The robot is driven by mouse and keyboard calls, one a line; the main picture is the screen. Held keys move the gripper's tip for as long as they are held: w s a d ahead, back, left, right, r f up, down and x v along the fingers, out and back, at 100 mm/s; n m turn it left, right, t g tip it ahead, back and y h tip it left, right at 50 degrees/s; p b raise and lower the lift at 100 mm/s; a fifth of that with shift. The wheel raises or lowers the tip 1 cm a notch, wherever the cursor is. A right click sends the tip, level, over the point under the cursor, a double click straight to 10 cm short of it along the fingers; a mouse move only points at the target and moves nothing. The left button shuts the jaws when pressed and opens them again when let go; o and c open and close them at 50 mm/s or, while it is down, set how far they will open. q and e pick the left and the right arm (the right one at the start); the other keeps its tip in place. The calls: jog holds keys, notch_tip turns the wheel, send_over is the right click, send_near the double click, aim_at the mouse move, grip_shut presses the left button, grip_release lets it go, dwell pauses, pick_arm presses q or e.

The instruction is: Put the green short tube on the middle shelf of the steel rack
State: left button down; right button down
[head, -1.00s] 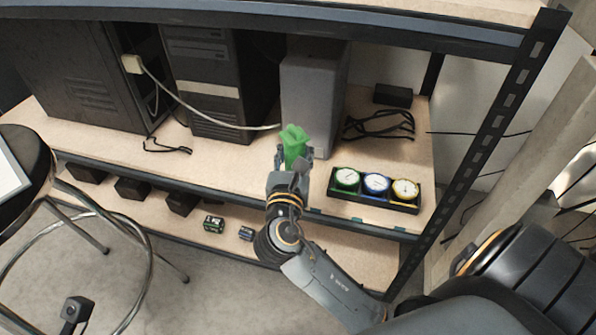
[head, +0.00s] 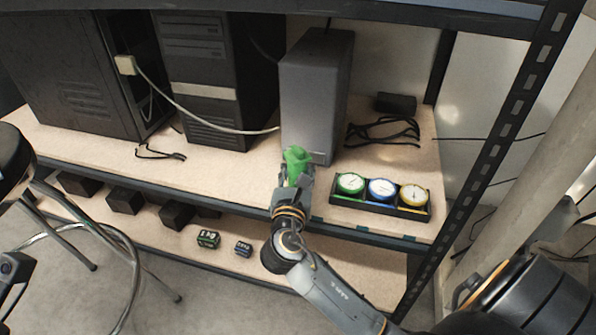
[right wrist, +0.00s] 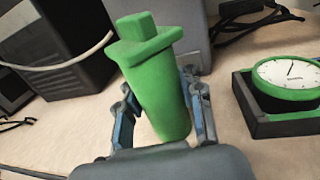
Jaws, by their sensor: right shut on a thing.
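The green short tube (head: 296,165) has a stepped, cross-shaped top. My right gripper (head: 293,178) is shut around its sides. In the right wrist view the tube (right wrist: 160,85) stands between the two fingers, leaning slightly, with its wide top up. Its lower end is partly hidden by the gripper. The middle shelf (head: 235,172) of the steel rack is the light board bearing the computers. The tube is over its front part, before the grey tower; I cannot tell whether it touches the board.
A black tray (head: 380,202) with green, blue and yellow dials stands right of the gripper. A grey tower (head: 312,95) stands behind it, black cables (head: 385,132) behind right. Bare board lies to the left. A rack post (head: 490,150) rises at right.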

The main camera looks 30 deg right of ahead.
jog(key=c, duration=0.8)
grip_release()
jog(key=shift+f, duration=0.1)
jog(key=shift+c, duration=0.2)
